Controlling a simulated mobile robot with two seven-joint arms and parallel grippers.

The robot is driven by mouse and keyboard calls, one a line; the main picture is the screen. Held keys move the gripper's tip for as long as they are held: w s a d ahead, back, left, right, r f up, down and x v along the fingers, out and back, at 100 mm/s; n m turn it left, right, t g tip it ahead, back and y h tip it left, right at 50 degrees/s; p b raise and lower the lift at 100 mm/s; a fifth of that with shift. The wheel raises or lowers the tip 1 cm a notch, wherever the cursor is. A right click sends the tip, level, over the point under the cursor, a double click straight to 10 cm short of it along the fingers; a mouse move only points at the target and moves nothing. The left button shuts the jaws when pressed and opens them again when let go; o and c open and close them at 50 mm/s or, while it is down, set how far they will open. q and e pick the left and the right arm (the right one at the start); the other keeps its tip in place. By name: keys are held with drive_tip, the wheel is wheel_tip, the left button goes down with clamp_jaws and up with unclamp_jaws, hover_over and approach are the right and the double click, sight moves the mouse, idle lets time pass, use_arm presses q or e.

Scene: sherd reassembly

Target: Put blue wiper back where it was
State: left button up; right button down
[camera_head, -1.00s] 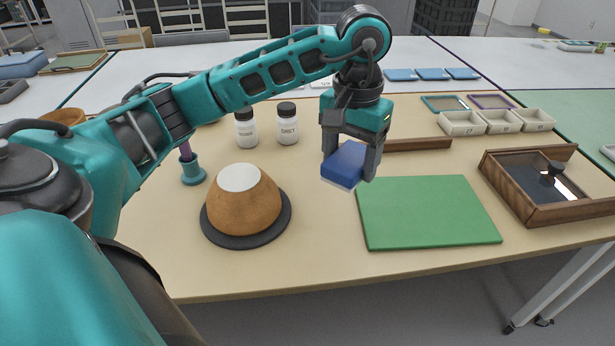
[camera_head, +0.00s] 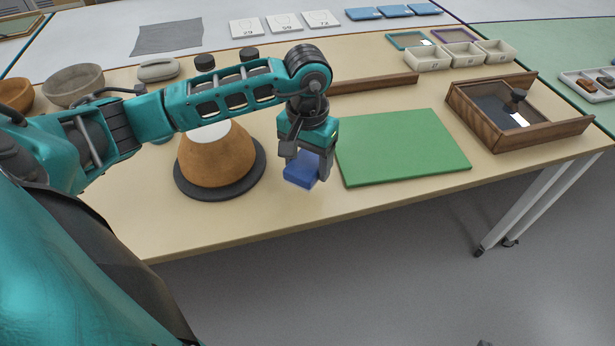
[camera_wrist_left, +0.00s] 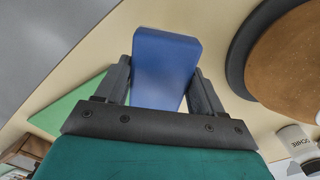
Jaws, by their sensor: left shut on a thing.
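The blue wiper (camera_head: 301,170) is a small blue block with a paler lower edge. My left gripper (camera_head: 304,158) is shut on it, between the brown pot and the green mat in the head view. The wiper is at or just above the tan table top; I cannot tell if it touches. In the left wrist view the wiper (camera_wrist_left: 166,62) sits between the two dark fingers of the left gripper (camera_wrist_left: 165,85). My right gripper is not in view.
The upturned brown pot (camera_head: 216,160) on a dark round base (camera_head: 246,180) stands close left. The green mat (camera_head: 400,148) lies close right. A wooden tray (camera_head: 540,137) is at the right. White bins (camera_head: 428,58) stand behind. The table's front edge is near.

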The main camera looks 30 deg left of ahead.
use_arm(q)
wheel_tip(320, 180, down, 5)
drive_tip(key=shift+r, duration=0.2)
drive_tip(key=shift+f, duration=0.1)
drive_tip(key=shift+f+b, duration=0.15)
drive_tip(key=shift+b, duration=0.25)
drive_tip(key=o, duration=0.5)
drive_tip(key=shift+f, duration=0.1)
drive_tip(key=o, duration=0.4)
